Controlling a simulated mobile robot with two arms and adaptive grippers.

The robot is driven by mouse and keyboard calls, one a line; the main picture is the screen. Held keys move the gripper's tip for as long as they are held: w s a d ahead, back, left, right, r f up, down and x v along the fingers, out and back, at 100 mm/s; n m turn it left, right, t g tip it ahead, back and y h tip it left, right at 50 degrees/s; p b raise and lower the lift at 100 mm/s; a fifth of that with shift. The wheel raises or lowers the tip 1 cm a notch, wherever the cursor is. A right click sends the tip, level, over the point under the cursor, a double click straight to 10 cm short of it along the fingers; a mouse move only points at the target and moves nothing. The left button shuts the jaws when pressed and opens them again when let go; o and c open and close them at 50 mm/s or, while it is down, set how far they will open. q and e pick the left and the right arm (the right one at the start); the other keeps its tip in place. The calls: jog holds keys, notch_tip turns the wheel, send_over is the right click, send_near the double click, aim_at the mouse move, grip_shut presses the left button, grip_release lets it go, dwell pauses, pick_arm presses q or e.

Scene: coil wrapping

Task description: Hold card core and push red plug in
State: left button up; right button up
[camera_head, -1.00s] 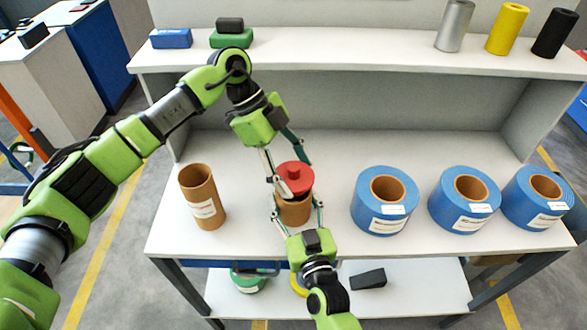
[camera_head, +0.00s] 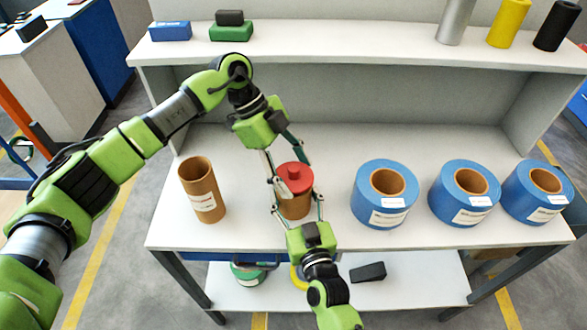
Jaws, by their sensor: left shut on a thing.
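The red plug (camera_head: 293,178) sits at the top of the short brown card core (camera_head: 295,207) on the middle of the workbench. Its wide disc hides the core's opening, so how deep it is in cannot be seen. My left gripper (camera_head: 292,170) reaches down from above, shut on the red plug with a finger at either side. My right gripper (camera_head: 298,205) comes in from the front with its fingers on both sides of the card core. Whether both fingers press on the core is too small to tell.
A taller brown tube (camera_head: 203,190) stands to the left. Several blue coils, the nearest one (camera_head: 385,194), stand to the right. The upper shelf (camera_head: 340,50) holds small boxes and three cylinders. A lower shelf (camera_head: 420,290) is under the bench top (camera_head: 240,237).

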pick_arm(q)
jog(key=shift+f, duration=0.65)
jog(key=o, duration=1.2)
jog(key=v, duration=1.2)
pick_arm(e)
jog(key=o, duration=1.2)
